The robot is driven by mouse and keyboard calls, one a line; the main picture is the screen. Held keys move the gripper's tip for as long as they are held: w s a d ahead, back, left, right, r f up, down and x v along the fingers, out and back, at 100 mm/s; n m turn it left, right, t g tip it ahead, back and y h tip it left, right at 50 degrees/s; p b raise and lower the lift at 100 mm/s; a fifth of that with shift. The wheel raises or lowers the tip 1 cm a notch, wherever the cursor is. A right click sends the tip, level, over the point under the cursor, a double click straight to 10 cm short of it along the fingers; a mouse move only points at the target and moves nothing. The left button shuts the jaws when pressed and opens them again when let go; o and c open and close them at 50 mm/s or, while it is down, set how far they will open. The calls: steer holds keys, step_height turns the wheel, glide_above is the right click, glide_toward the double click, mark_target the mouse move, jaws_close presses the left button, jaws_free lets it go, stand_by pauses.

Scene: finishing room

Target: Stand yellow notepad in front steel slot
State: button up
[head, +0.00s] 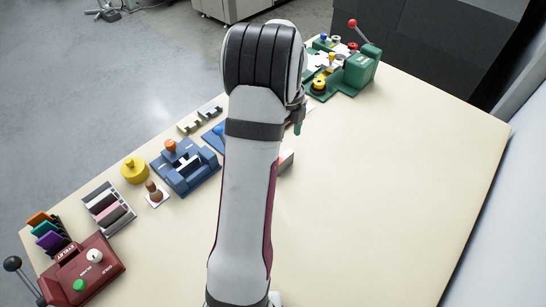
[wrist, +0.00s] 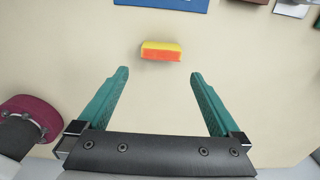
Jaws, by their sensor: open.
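A small yellow block with an orange side, which looks like the yellow notepad (wrist: 161,47), lies on the table in the wrist view. It sits just beyond my gripper (wrist: 159,73), centred ahead of the gap between the teal fingertips. The fingers are wide apart with nothing between them. In the head view my arm hides most of the gripper; one teal finger (head: 298,128) shows. Two small notched grey metal pieces (head: 187,127) (head: 210,112), possibly the steel slots, stand by the left table edge. I cannot tell which is the front one.
A blue hole-punch-like device (head: 185,170), a yellow round container (head: 134,170), a pad rack (head: 108,207) and a maroon machine (head: 85,270) line the left edge. A green press (head: 355,72) stands at the far end. The table's right side (head: 390,190) is clear.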

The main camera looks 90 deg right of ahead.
steer(key=f, duration=1.1)
steer(key=shift+w+d+f, duration=0.15)
steer(key=shift+d+f, duration=0.1)
steer(key=shift+r, duration=0.1)
steer(key=c, duration=1.2)
